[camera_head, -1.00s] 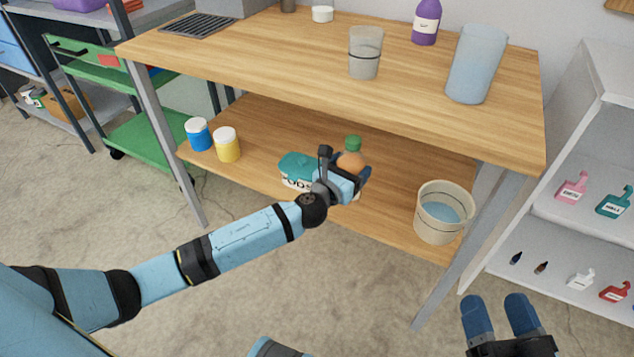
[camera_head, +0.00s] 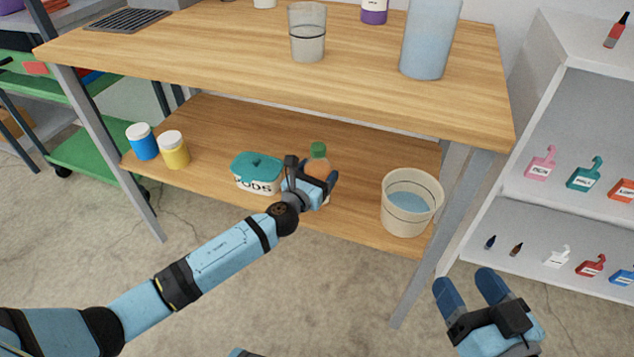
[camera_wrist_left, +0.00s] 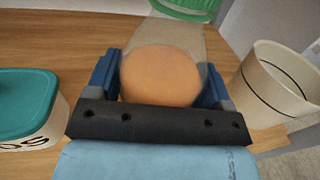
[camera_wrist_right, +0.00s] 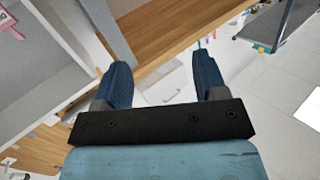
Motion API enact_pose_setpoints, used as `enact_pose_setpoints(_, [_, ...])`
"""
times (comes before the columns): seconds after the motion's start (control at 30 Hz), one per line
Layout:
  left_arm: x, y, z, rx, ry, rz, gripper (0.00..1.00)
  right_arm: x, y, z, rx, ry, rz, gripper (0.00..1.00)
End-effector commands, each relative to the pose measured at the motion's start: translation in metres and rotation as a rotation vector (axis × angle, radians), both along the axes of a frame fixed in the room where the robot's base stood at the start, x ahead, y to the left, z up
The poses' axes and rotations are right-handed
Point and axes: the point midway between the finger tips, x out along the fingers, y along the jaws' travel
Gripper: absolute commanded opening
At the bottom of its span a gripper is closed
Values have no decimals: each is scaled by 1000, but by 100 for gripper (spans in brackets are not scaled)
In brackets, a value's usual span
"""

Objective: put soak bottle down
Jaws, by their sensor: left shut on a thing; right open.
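The soak bottle has a green cap and an orange body (camera_head: 318,158). It is at the front of the lower wooden shelf (camera_head: 355,155) in the head view. My left gripper (camera_head: 322,186) is shut on it. In the left wrist view the bottle (camera_wrist_left: 160,75) sits between the two blue fingers, its green cap pointing away at the top. The bottle's lower part is hidden by the gripper, so I cannot tell whether its base touches the shelf. My right gripper (camera_head: 472,290) is open and empty, in front of the table's right leg; its fingers also show apart in the right wrist view (camera_wrist_right: 165,85).
A teal-lidded tub (camera_head: 257,173) stands just left of the bottle. A cream bucket (camera_head: 410,203) holding blue liquid stands to its right. Blue (camera_head: 142,141) and yellow (camera_head: 173,150) jars are at the shelf's left. The tabletop (camera_head: 250,55) overhangs the shelf. A white rack (camera_head: 570,120) stands at the right.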

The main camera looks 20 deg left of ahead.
Motion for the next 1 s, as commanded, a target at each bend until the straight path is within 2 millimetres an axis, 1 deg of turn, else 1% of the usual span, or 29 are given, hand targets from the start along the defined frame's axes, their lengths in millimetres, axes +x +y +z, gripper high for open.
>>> enact_pose_setpoints(0.03, [0, 0, -13, 0, -1, 0, 33, 4, -2, -4, -20, -37, 0, 66])
enact_pose_setpoints(0.07, [0, -1, -15, -1, -1, 0, 33, 5, -3, -3, -30, -55, -1, 66])
enact_pose_setpoints(0.2, [0, 0, -14, -1, -2, 0, 33, 8, -4, 4, -42, -79, -2, 66])
enact_pose_setpoints(0.33, [0, 0, -14, -1, -2, 0, 33, 7, -4, 4, -40, -76, -2, 66])
enact_pose_setpoints(0.47, [0, 0, -18, -1, -2, 0, 33, 7, -4, 1, -42, -81, -4, 66])
enact_pose_setpoints(0.5, [0, 0, -18, -1, 0, 0, 84, 7, -4, 3, -43, -83, -4, 66])
enact_pose_setpoints(0.57, [0, 0, -18, -1, 0, 0, 97, 7, -4, 3, -42, -84, -4, 66])
enact_pose_setpoints(0.6, [0, 0, -18, -1, 0, 0, 100, 7, -4, 3, -42, -84, -4, 66])
enact_pose_setpoints(0.77, [0, 0, -17, -1, 0, 0, 100, 7, -4, 3, -43, -84, -4, 66])
enact_pose_setpoints(0.87, [0, 0, -12, 0, 0, 0, 100, 7, -4, 6, -42, -80, -1, 66])
enact_pose_setpoints(0.97, [-12, 2, -14, 0, 2, 0, 100, 6, -4, 7, -36, -69, 1, 66])
enact_pose_setpoints(1.0, [-19, 4, -14, 2, 3, 0, 100, 6, -3, 8, -33, -64, 2, 66])
